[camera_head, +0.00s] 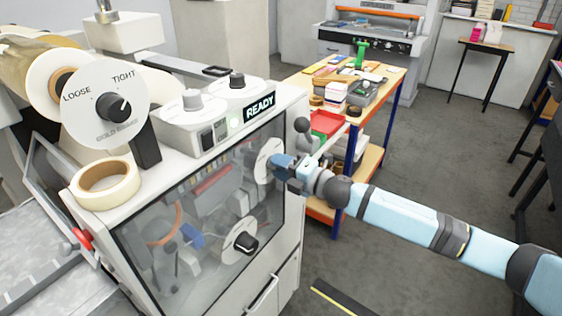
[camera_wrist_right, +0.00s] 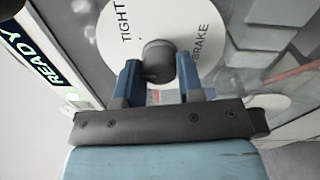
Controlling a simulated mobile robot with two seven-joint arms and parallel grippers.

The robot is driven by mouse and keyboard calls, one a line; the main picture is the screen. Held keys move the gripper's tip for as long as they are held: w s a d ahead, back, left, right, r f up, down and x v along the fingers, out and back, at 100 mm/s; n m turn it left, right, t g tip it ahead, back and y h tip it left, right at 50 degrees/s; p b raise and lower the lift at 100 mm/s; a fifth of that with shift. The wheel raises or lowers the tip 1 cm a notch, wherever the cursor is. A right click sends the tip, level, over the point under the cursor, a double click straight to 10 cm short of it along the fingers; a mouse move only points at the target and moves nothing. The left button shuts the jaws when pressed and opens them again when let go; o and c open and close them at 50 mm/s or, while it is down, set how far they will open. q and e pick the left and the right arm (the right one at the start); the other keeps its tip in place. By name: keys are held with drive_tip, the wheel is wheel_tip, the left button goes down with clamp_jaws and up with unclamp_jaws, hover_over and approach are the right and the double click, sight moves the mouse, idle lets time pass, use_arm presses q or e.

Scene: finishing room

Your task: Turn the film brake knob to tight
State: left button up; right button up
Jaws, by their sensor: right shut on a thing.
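The film brake knob (camera_wrist_right: 158,57) is a dark round knob on a white dial (camera_wrist_right: 110,42). TIGHT and BRAKE are readable on the dial in the wrist view. The dial (camera_head: 266,155) is on the machine's front panel in the head view, partly hidden by my gripper. My right gripper (camera_head: 281,162) is at this dial. In the wrist view its two blue fingers (camera_wrist_right: 158,74) are on either side of the knob, shut on it. The knob's pointer direction cannot be told. My left gripper is not in view.
A LOOSE/TIGHT dial (camera_head: 104,104) with a black knob faces out at the machine's upper left. Another black knob (camera_head: 245,243) is lower on the front panel. A lever with a dark ball (camera_head: 302,125) rises close to my right gripper. A cluttered workbench (camera_head: 372,130) stands behind.

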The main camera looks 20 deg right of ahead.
drive_tip(key=shift+r+m+t+p, duration=0.1)
drive_tip(key=shift+m+t+p, duration=0.2)
drive_tip(key=shift+m+p, duration=3.05)
drive_tip(key=m+b, duration=0.2)
drive_tip(key=shift+m, duration=0.35)
drive_tip(key=o, duration=0.9)
drive_tip(key=shift+b+v, duration=1.85)
drive_tip(key=shift+v, duration=5.05)
